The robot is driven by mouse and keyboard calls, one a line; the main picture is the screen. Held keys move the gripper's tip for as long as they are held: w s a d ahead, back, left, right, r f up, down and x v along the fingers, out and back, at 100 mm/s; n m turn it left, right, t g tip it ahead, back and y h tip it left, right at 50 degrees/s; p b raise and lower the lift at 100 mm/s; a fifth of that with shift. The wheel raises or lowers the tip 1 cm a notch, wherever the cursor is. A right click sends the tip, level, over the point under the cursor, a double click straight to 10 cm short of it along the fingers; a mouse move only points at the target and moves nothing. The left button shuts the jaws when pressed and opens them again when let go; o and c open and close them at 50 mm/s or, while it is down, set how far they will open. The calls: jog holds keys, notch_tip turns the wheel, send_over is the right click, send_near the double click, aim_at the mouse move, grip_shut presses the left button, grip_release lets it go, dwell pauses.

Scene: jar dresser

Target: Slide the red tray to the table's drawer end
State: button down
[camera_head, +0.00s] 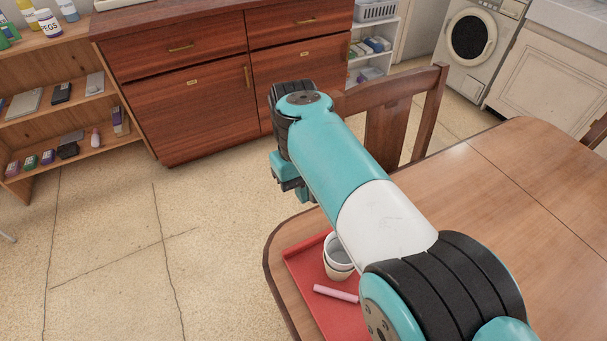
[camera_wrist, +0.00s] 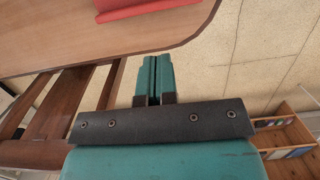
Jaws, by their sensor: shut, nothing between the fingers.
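The red tray (camera_head: 303,262) lies on the wooden table (camera_head: 480,205) at its left end, partly hidden behind my arm. A white cup (camera_head: 337,262) and a pink stick (camera_head: 336,293) are on it. In the wrist view a red part of the tray (camera_wrist: 140,8) shows at the top, on the table (camera_wrist: 60,40). My gripper (camera_wrist: 158,62) is shut and empty, its tips by the table's edge in that view. In the head view the gripper (camera_head: 292,188) is partly hidden by my arm, off the table's far left corner.
A wooden chair (camera_head: 432,105) stands at the table's far side, close to my arm. A brown dresser (camera_head: 190,95) with drawers stands behind. Wooden shelves (camera_head: 70,85) hold small goods at the left. The tiled floor (camera_head: 130,240) left of the table is clear.

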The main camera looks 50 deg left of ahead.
dwell(0.3)
jog(key=c, duration=1.4)
grip_release()
jog(key=shift+o, duration=0.2)
jog(key=shift+r, duration=0.1)
jog(key=w+d+r+m+y+b, duration=0.1)
jog(key=w+d+r+m+b, duration=0.35)
jog(key=d+m+b, duration=0.4)
jog(key=s+d+m+b, duration=0.2)
jog(key=d+m+b, duration=0.1)
jog(key=d, duration=0.7)
jog(key=s+d+m+y+b, duration=0.1)
jog(key=s+d+m+b, duration=0.1)
jog(key=d+m, duration=0.4)
jog(key=s+d, duration=0.1)
jog(key=d, duration=0.2)
jog(key=shift+d+f+b, duration=0.25)
jog(key=shift+d+b, duration=0.15)
